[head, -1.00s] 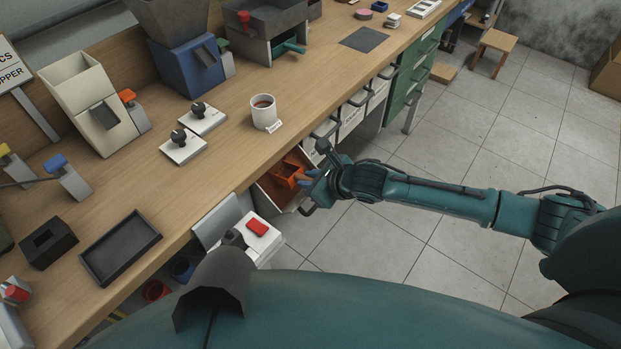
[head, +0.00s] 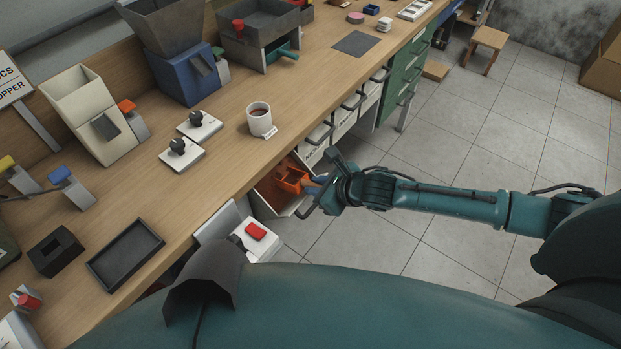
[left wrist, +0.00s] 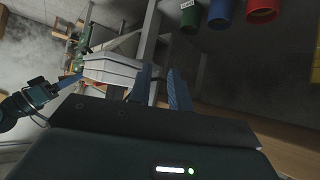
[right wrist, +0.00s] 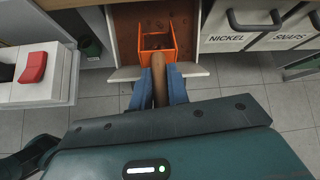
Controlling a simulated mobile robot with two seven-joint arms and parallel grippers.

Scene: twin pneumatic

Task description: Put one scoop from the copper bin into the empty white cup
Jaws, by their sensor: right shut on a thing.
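My right gripper (head: 322,187) is shut on the brown handle (right wrist: 159,80) of an orange scoop (right wrist: 157,42). The scoop is at the open copper-coloured drawer bin (right wrist: 125,42), above its front part; the head view also shows the scoop (head: 291,179). Something dark shows inside the scoop, but I cannot tell how full it is. A white cup (head: 260,123) stands upright on the bench near its front edge, with a small tag in front. Brown contents show inside this cup. My left gripper (left wrist: 159,88) has its blue fingers apart and nothing between them.
Closed labelled drawers (right wrist: 234,20) sit right of the open one. A white box with a red switch (right wrist: 32,68) is close on the left. Two white plates with black knobs (head: 183,152) lie left of the cup. Hoppers (head: 95,110) stand behind.

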